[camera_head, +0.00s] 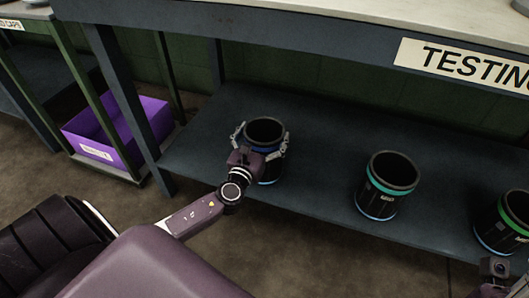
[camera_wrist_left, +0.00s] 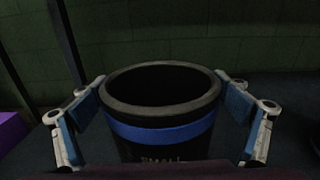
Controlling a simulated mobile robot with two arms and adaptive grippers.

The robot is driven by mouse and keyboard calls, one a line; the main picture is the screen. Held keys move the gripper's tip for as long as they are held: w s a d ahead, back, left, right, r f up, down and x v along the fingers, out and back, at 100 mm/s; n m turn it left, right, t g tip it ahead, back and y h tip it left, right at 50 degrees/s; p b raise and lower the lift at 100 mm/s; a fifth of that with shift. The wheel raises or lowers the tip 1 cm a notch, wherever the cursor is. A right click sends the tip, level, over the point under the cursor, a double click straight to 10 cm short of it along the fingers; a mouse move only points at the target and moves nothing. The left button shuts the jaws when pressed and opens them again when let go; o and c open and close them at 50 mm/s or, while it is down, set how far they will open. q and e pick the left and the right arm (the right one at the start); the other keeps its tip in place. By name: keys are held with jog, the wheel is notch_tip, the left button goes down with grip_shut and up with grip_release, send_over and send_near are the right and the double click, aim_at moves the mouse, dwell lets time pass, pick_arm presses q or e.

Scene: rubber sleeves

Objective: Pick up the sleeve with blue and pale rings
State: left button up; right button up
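The sleeve with blue and pale rings (camera_head: 265,128) is a black upright cylinder on the dark lower shelf. Its blue band also shows in the left wrist view (camera_wrist_left: 165,133), below the thick black rim. A pale ring shows at its base in the head view. My left gripper (camera_head: 261,139) has its fingers spread on either side of the sleeve, near its upper part. In the left wrist view narrow gaps show between the finger pads and the wall, so it appears open. My right gripper (camera_head: 496,270) is partly in view at the bottom right; its fingers are unclear.
A black sleeve with a teal ring (camera_head: 389,185) stands to the right on the shelf (camera_head: 315,185). Another with a green ring (camera_head: 505,222) is at the right edge. A purple bin (camera_head: 118,132) sits at the left. The tabletop with the TESTING sign (camera_head: 465,66) overhangs the shelf.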

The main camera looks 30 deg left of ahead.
pick_arm(q)
jog(key=c, duration=1.3)
jog(key=shift+r, duration=0.15)
jog(key=shift+c, duration=0.3)
jog(key=shift+r, duration=0.1)
